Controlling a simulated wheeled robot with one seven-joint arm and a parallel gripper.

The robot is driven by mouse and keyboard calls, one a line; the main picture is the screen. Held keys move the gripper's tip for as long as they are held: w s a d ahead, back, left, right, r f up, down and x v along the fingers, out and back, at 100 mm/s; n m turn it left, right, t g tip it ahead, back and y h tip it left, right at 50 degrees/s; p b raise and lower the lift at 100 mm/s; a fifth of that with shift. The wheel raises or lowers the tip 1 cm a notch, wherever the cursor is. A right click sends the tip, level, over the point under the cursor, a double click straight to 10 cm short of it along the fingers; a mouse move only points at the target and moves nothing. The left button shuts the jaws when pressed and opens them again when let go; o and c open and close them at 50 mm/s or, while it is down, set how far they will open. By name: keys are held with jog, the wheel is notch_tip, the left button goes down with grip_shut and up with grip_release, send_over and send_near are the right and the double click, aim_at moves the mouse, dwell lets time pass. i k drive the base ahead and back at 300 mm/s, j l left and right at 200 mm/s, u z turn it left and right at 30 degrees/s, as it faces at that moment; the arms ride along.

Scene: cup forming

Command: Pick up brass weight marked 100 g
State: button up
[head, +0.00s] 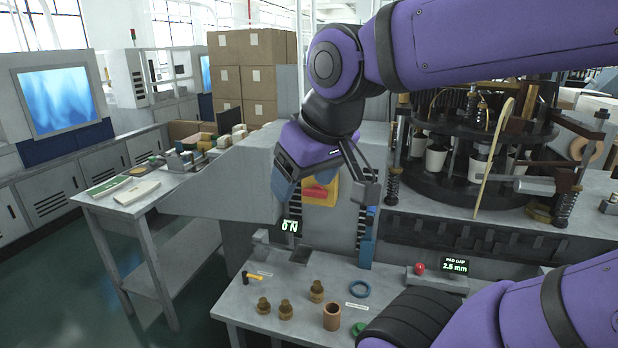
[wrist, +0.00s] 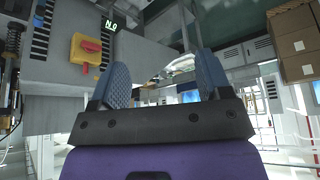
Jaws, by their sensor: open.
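Several small objects stand on the front grey workbench in the head view. Three brass weights with knobs stand there: one on the left (head: 264,305), one beside it (head: 286,310) and one farther back (head: 316,291). Their markings are too small to read, so I cannot tell which is 100 g. My gripper (head: 284,182) is well above and behind the weights, in front of the machine. The wrist view shows my gripper (wrist: 163,72) open, with two blue fingers apart and nothing between them. No weight shows in the wrist view.
A brown cup-like cylinder (head: 331,317), a blue ring (head: 359,289) and a small black-and-yellow tool (head: 251,277) share the bench. A red knob (head: 420,268) and a gap display (head: 454,265) stand to the right. A red-and-yellow switch (head: 319,191) is on the machine behind my gripper.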

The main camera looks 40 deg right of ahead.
aim_at(264, 307)
jog(key=i+j, duration=0.1)
jog(key=i+j+z, duration=0.6)
jog(key=k+z, duration=0.1)
jog(key=z, duration=1)
